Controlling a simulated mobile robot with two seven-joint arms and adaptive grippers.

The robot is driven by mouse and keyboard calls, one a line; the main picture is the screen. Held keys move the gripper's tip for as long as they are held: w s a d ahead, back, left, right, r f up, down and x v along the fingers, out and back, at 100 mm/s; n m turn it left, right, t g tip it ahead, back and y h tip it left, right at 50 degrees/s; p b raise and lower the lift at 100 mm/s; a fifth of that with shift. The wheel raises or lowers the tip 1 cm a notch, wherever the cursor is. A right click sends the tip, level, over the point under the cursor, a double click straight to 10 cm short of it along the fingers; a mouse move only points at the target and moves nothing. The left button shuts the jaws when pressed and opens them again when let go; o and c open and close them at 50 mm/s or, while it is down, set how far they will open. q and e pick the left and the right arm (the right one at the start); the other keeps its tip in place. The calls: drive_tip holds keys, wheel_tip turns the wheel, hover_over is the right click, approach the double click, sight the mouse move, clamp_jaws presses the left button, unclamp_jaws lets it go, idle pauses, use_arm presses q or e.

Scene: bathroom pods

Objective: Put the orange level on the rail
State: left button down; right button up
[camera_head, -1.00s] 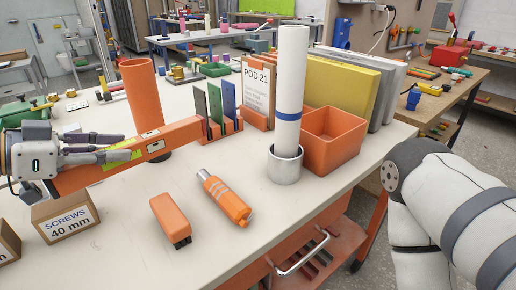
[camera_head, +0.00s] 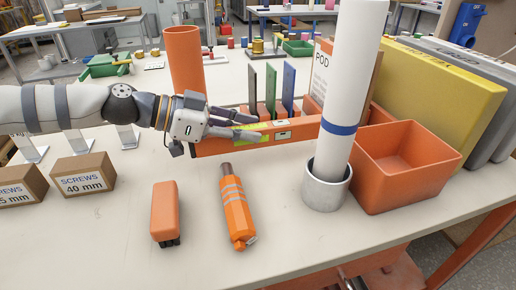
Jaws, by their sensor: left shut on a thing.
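The orange level (camera_head: 298,132) is a long bar with small vial windows. It lies roughly horizontal across the middle of the head view, in front of the upright coloured plates. My left gripper (camera_head: 243,128) is shut on it toward its left part, with fingers along its face. The level's right end passes behind the white tube. Whether it touches the bench is hard to tell. I cannot pick out the rail with certainty. My right gripper is not in view.
A white tube (camera_head: 352,75) stands in a grey cup (camera_head: 327,190), beside an orange bin (camera_head: 371,196). An orange cylinder (camera_head: 184,62) stands behind my left gripper. An orange block (camera_head: 165,212) and an orange tool (camera_head: 237,212) lie in front. Screw boxes (camera_head: 84,184) stand at left.

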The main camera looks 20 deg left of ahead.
sight(246, 147)
use_arm(q)
wheel_tip(246, 147, down, 4)
drive_tip(key=shift+f+b, duration=0.25)
drive_tip(key=shift+b, duration=0.4)
drive_tip(key=shift+r, duration=0.25)
drive_tip(key=shift+f, duration=0.25)
drive_tip(key=c, duration=1.3)
unclamp_jaws()
drive_tip(key=shift+r, duration=0.1)
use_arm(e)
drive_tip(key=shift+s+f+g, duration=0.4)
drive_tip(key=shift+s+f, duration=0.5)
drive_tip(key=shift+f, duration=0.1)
